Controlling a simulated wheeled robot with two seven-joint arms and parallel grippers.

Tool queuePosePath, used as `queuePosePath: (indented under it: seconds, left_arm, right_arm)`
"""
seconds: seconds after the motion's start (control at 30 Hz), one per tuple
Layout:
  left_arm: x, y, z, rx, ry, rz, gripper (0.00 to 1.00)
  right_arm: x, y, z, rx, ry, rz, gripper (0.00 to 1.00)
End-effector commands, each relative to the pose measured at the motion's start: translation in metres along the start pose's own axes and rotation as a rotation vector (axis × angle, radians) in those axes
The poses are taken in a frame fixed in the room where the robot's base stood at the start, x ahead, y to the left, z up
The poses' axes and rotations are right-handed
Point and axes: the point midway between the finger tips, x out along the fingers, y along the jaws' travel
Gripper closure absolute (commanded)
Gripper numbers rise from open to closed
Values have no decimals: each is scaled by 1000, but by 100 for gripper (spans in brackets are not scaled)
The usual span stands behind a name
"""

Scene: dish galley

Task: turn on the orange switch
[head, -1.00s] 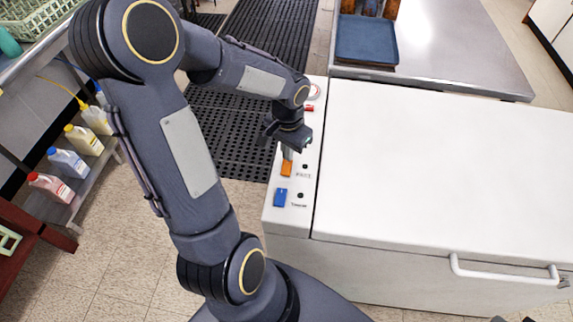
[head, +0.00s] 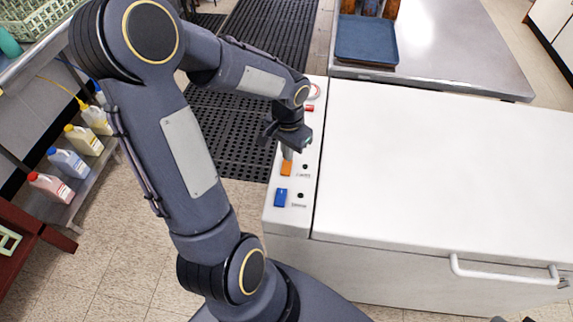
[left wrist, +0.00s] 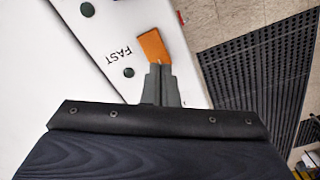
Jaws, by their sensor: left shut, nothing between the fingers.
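The orange switch (head: 286,168) is on the white control strip at the left edge of the white machine. A small dark round lamp sits to its right; it looks unlit. In the left wrist view the orange switch (left wrist: 153,45) lies just beyond the fingertips, beside the word FAST. My left gripper (head: 288,153) is shut and empty, pointing down at the far end of the switch. In the left wrist view its closed fingertips (left wrist: 160,68) overlap the switch's near end; I cannot tell whether they touch. My right gripper is not in view.
A blue switch (head: 281,197) is nearer on the same strip, and a red one (head: 308,108) is farther off. The white lid (head: 440,170) with a front handle (head: 505,272) lies to the right. Bottles (head: 70,163) stand on a shelf at left.

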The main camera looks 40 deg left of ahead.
Motion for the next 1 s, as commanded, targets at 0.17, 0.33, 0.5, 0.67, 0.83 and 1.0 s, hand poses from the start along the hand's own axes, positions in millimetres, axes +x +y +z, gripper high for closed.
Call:
queuePosePath:
  seconds: [0.17,0.33,0.5,0.67,0.83,1.0]
  left_arm:
    - [0,0,0,0,0,0,100]
    - [1,0,0,0,0,0,100]
    - [3,0,0,0,0,0,100]
    - [6,0,0,0,0,0,100]
    - [8,0,0,0,0,0,100]
    - [11,0,0,0,0,0,100]
  right_arm:
    - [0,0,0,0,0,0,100]
    - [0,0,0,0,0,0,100]
    - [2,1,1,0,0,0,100]
    - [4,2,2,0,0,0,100]
    - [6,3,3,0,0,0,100]
    - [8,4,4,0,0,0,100]
